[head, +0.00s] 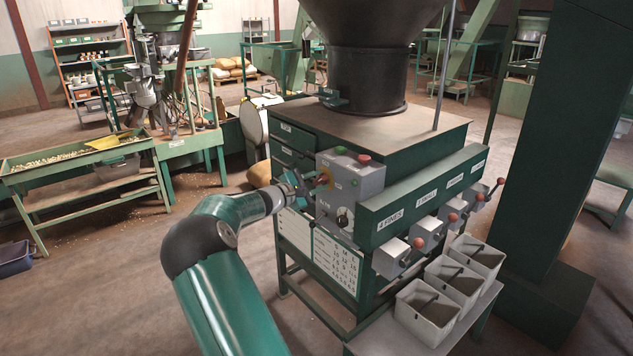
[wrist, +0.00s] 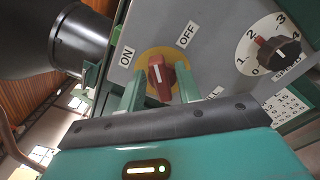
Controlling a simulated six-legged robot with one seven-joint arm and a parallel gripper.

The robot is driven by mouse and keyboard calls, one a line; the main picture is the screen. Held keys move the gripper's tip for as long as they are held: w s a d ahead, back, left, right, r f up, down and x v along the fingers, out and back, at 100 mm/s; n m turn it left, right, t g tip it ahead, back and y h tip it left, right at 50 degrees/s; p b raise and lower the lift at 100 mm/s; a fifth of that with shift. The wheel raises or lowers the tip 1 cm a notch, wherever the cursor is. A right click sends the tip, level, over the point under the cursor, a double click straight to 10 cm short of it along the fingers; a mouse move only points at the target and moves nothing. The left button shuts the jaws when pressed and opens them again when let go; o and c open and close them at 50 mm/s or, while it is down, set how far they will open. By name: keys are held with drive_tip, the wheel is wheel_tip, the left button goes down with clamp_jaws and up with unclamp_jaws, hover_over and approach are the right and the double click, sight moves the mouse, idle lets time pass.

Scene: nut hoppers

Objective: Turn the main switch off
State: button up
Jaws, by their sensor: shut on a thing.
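The main switch is a red rotary knob (wrist: 161,77) with a white pointer line on a yellow round plate. An ON label (wrist: 127,57) is to its left and an OFF label (wrist: 187,35) to its upper right. The pointer line points roughly upward in the wrist view, between the two labels; its exact position is hard to tell. My gripper (wrist: 160,84) is shut on the knob, with one green finger on each side. In the head view my gripper (head: 311,185) reaches the grey control box (head: 367,184) and partly hides the switch.
A dial numbered from 0 (wrist: 278,53) sits right of the switch. A green button (head: 341,150) and a red button (head: 364,159) top the box. Red-knobbed levers (head: 419,243) and grey bins (head: 428,311) stand to the right. Open floor (head: 110,285) lies left.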

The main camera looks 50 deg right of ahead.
drive_tip(key=m, duration=0.3)
drive_tip(key=shift+a+f+m, duration=0.1)
drive_tip(key=shift+f+m, duration=0.2)
drive_tip(key=shift+m, duration=0.1)
drive_tip(key=m, duration=0.4)
drive_tip(key=shift+f, duration=0.25)
clamp_jaws()
drive_tip(key=shift+m, duration=0.3)
drive_tip(key=shift+s, duration=0.1)
drive_tip(key=o, duration=0.6)
unclamp_jaws()
